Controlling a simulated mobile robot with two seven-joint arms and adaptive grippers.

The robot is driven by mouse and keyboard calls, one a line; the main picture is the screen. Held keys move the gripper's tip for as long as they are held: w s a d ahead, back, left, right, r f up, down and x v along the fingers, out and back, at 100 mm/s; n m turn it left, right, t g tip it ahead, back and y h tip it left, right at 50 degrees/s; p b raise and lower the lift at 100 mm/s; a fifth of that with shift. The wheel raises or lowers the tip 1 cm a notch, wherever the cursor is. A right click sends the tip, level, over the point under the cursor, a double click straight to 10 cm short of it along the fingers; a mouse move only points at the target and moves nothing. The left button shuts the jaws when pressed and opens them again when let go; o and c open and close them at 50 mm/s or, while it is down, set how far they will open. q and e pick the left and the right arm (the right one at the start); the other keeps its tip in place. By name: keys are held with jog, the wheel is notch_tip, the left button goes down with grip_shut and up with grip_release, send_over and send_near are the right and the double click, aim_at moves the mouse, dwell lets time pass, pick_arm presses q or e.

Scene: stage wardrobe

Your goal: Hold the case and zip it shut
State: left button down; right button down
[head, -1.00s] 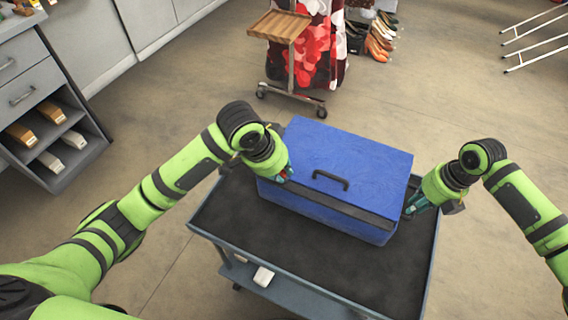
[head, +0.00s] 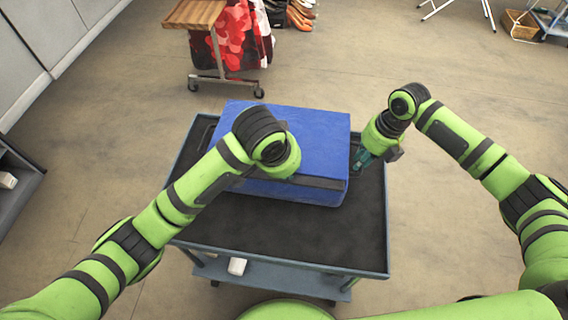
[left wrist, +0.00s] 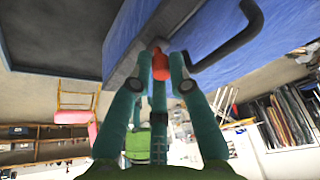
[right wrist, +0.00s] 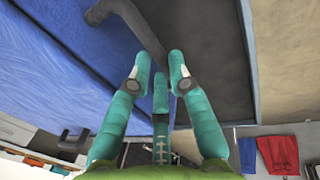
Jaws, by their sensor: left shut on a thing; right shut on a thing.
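The blue case (head: 318,125) lies on the cart with its lid down. A dark band (head: 322,182) runs along its front edge. My left gripper (left wrist: 160,62) is shut on a small orange-red zip pull (left wrist: 160,65) at this band, near the black handle (left wrist: 235,45). In the head view my left wrist hides the handle and the pull. My right gripper (head: 360,160) is at the case's right end. In the right wrist view its fingers (right wrist: 160,70) are shut on a dark grey bar or tab (right wrist: 135,22) beside the blue side.
The cart (head: 300,232) has a dark top with free room in front of the case. A small white object (head: 237,266) sits on its lower shelf. A wheeled rack (head: 218,60) with a wooden top and red clothes stands behind. Open floor lies right.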

pick_arm(q)
jog(key=shift+w+r, duration=0.1)
jog(key=shift+r, duration=0.05)
pick_arm(e)
jog(key=shift+a, duration=0.1)
pick_arm(q)
jog(key=c, duration=1.2)
grip_release()
jog(key=shift+v, duration=6)
jog(key=shift+a, duration=0.1)
